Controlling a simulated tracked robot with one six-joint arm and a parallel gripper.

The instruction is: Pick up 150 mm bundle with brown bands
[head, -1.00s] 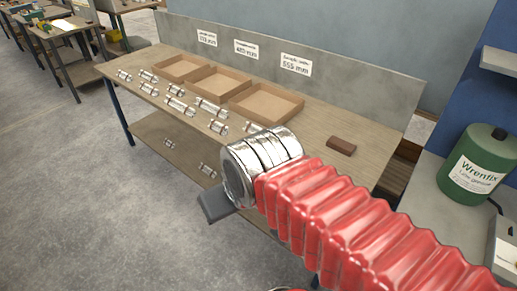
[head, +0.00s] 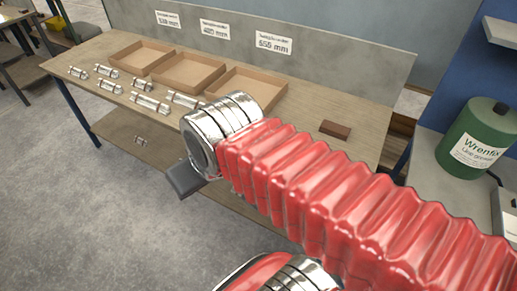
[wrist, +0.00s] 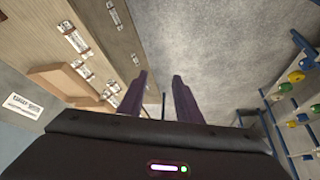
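Several silvery banded bundles lie loose along the front of the workbench (head: 300,135) in the head view, among them a longer one (head: 150,102), another beside it (head: 186,101) and short ones (head: 77,72) at the left. Their bands are too small to tell the 150 mm brown-banded bundle for certain.
Three shallow cardboard trays (head: 228,73) stand behind the bundles, below white length labels (head: 272,43). A brown block (head: 335,130) lies to the right. A green Wrenfix container (head: 474,145) stands at far right. A small bundle (head: 139,140) shows on the lower shelf. Floor is clear in front.

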